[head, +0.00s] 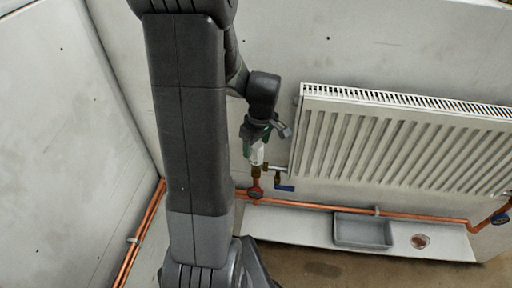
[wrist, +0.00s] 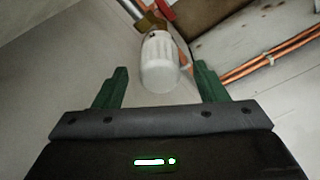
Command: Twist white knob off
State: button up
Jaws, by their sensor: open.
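The white knob (wrist: 160,66) is a ribbed cylinder with a rounded end, on a brass fitting (wrist: 151,23) in the wrist view. My gripper (wrist: 160,85) is open, with one green finger on each side of the knob's rounded end. A gap shows between the knob and each finger in that view. In the head view the knob (head: 257,154) shows below my gripper (head: 259,140), above the brass valve at the radiator's lower left corner. Part of the knob is hidden by the gripper there.
A white radiator (head: 400,145) hangs on the wall to the right. Below it are a copper pipe (head: 320,207), a red-handled valve (head: 255,192), a blue lever (head: 285,188) and a ledge (head: 300,225) with a grey tray (head: 362,244). A wall stands at left.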

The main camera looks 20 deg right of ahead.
aim_at(257, 145)
jog(key=shift+w+f, duration=0.15)
jog(key=shift+f, duration=1.15)
jog(key=c, duration=1.1)
jog(key=shift+c, duration=0.2)
jog(key=shift+a+f+b, duration=0.1)
jog(key=shift+f+b, duration=0.15)
jog(key=shift+b, duration=0.1)
jog(key=shift+f+n, duration=0.1)
jog(key=shift+n, duration=0.4)
jog(key=shift+r, duration=0.25)
jog(key=shift+r, duration=0.55)
